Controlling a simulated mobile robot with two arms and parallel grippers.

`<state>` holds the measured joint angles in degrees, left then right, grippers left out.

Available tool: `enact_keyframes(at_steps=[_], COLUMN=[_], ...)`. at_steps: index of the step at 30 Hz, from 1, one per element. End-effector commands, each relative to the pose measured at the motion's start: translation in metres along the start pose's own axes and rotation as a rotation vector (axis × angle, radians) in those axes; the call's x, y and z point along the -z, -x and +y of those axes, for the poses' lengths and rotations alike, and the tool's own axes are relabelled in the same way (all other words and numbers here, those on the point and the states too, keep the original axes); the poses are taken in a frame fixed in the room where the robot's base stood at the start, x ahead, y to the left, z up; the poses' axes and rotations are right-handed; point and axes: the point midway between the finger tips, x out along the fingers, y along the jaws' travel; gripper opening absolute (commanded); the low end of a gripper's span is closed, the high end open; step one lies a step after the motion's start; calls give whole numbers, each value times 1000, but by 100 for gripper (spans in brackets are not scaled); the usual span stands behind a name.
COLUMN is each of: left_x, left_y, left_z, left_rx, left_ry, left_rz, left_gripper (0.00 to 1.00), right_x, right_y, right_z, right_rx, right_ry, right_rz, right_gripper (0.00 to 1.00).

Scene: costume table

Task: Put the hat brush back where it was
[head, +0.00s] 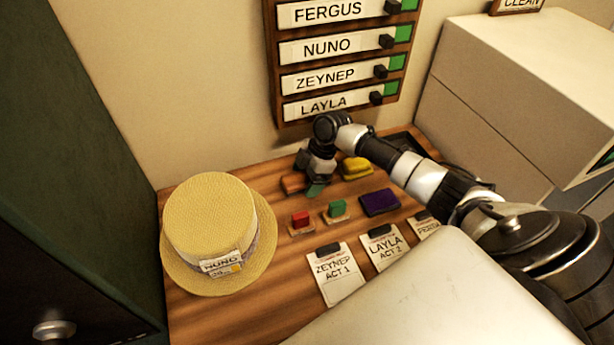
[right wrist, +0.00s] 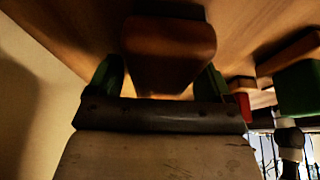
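The hat brush (head: 292,183) is a brown wooden block at the back of the table, beside the fingers of my right gripper (head: 316,180). In the right wrist view the brush's rounded wooden end (right wrist: 168,45) lies between the green fingertips of my right gripper (right wrist: 160,78). The fingers flank it closely, but I cannot tell whether they press on it. The gripper points down and hides part of the brush. It is unclear whether the brush rests on the wood or is slightly above it. My left gripper is not in view.
A straw hat tagged NUNO (head: 210,222) stands at left. Red (head: 301,219), green (head: 337,209), purple (head: 379,202) and yellow (head: 355,167) items lie near the gripper. Cards (head: 336,275) lie in front. A name board (head: 335,60) hangs behind; a pale cabinet (head: 510,100) stands right.

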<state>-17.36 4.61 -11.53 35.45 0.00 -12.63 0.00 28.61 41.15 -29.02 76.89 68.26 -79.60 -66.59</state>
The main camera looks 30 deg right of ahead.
Motion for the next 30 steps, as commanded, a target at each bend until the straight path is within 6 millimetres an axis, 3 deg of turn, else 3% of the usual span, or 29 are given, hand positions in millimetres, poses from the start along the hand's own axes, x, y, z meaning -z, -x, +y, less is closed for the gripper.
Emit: enact_keyframes(at_steps=[11, 24, 30], left_x=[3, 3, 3], left_y=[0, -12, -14], left_z=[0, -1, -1], left_rx=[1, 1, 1], left_ry=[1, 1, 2], left_rz=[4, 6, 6], left_gripper=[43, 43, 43], right_x=[0, 1, 1], right_y=[9, 95, 118], right_z=[1, 0, 0], right_rx=[-3, -3, 0], right_ry=[0, 2, 1], right_rz=[0, 0, 1], right_gripper=[81, 81, 81])
